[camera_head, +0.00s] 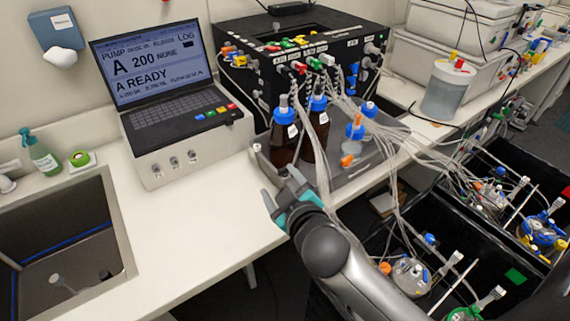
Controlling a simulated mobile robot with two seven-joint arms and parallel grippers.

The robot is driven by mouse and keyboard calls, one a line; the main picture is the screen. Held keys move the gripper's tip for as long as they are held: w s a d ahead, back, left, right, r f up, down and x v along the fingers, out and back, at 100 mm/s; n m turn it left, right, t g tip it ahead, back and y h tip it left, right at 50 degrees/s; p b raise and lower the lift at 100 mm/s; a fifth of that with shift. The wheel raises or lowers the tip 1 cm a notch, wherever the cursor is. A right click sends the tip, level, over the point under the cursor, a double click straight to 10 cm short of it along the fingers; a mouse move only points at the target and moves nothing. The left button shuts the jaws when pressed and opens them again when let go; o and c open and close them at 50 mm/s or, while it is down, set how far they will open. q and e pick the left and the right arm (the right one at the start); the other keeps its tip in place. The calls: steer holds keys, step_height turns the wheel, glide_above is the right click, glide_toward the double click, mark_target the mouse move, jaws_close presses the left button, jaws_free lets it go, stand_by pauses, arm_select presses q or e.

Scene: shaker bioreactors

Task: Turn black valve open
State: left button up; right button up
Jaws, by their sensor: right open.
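The black pump box (300,50) stands at the back of the bench, with several small coloured valves along its front. A red valve (298,68) and a green valve (315,64) stand out there. I cannot clearly pick out a black valve against the dark box, nor tell its handle position. My right gripper (279,186), teal with grey fingers, is open and empty. It is in front of the grey tray, below and nearer than the valves, and apart from them. My left gripper is not in view.
Brown bottles with blue caps (284,135) stand in the grey tray (345,182) below the valves, with many thin tubes hanging around them. A pump console (180,115) is at left, beside a sink (65,240). Black shaker bays (410,225) lie at right. The front bench is clear.

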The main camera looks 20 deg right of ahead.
steer(key=w+a+r+n+t+y, duration=0.25)
steer(key=r+n+y, duration=0.2)
steer(key=r, duration=0.35)
steer(key=w+a+r+n+t+y, duration=0.25)
steer(key=a+r+n, duration=0.2)
steer(key=r, duration=0.35)
steer(key=s+a+r+n+g+y, duration=0.2)
steer(key=a+n+g+y, duration=0.3)
steer(key=n, duration=0.4)
steer(key=s+a+r+n+g+y, duration=0.25)
steer(key=a+n+y, duration=0.25)
steer(key=n+y, duration=0.25)
steer(key=n+g+h+p, duration=0.2)
steer(key=n+g+h, duration=0.5)
steer(key=h, duration=1.1)
glide_toward(286, 176)
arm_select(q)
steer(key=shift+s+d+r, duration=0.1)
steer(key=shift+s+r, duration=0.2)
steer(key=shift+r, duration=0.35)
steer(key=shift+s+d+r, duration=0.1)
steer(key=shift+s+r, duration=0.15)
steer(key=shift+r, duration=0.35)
arm_select(e)
steer(key=shift+y, duration=0.25)
steer(key=w+f, duration=0.4)
steer(key=f, duration=0.1)
steer(key=shift+f, duration=0.15)
